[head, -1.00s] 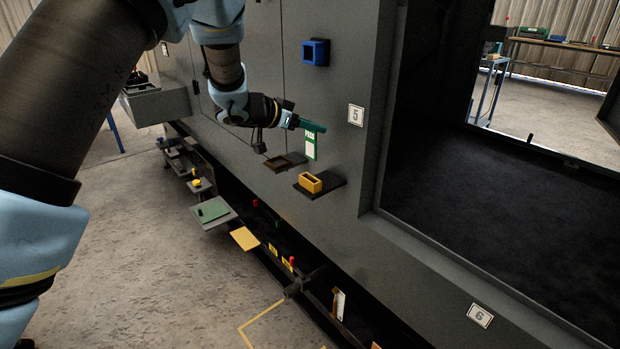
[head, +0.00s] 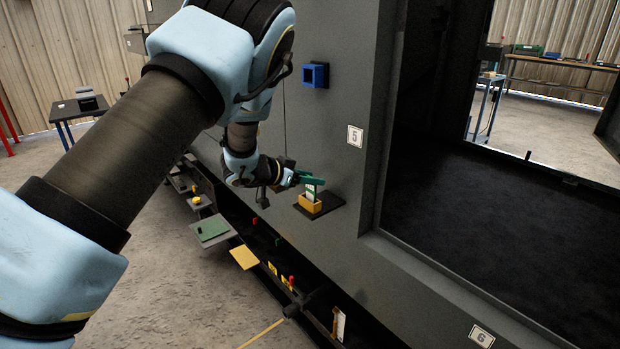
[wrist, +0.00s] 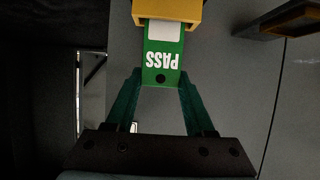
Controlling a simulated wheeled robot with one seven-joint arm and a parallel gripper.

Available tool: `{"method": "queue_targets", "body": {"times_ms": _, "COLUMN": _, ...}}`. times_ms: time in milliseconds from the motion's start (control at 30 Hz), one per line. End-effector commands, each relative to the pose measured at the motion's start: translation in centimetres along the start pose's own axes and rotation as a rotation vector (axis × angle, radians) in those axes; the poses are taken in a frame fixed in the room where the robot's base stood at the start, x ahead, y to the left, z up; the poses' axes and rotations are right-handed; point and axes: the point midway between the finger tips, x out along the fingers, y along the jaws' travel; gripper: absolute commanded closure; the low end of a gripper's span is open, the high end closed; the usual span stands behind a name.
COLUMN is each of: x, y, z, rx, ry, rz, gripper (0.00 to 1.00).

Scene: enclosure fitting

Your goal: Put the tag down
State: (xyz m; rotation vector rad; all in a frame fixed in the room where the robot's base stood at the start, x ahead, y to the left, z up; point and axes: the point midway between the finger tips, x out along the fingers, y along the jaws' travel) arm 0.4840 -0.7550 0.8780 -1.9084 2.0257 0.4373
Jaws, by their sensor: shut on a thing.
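The tag (wrist: 161,72) is green with a white panel and the word PASS, which reads upside down in the wrist view. My gripper (wrist: 161,82) is shut on its holed end. The tag's other end goes out of sight at the yellow open-topped box (wrist: 166,11). In the head view the tag (head: 311,191) stands upright at the yellow box (head: 310,204), its lower part hidden by the box. My gripper (head: 313,181) is just above the box. The box sits on a dark shelf (head: 329,203) on the grey wall.
A blue square socket (head: 315,75) is on the wall above. A sign marked 5 (head: 355,136) is to the right, beside a large dark opening (head: 470,190). Lower left are a green plate (head: 212,228) and a yellow plate (head: 243,257).

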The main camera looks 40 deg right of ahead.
Motion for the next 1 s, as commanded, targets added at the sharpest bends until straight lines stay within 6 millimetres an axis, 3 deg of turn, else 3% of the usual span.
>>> {"method": "queue_targets", "body": {"times_ms": 33, "x": 0.0, "y": 0.0, "z": 0.1, "rx": 0.000, "ry": 0.000, "rz": 0.000, "gripper": 0.43}}
{"method": "queue_targets", "body": {"times_ms": 267, "x": 0.0, "y": 0.0, "z": 0.1, "rx": -0.001, "ry": 0.000, "rz": 0.000, "gripper": 0.17}}
{"method": "queue_targets", "body": {"times_ms": 600, "x": -0.3, "y": -0.1, "z": -0.1, "rx": -0.001, "ry": 0.000, "rz": -0.001, "gripper": 0.16}}
{"method": "queue_targets", "body": {"times_ms": 767, "x": -2.5, "y": -0.2, "z": -0.1, "rx": -0.004, "ry": 0.002, "rz": -0.003, "gripper": 0.16}}
{"method": "queue_targets", "body": {"times_ms": 1000, "x": -7.6, "y": -0.2, "z": 0.0, "rx": -0.004, "ry": 0.002, "rz": -0.005, "gripper": 0.16}}
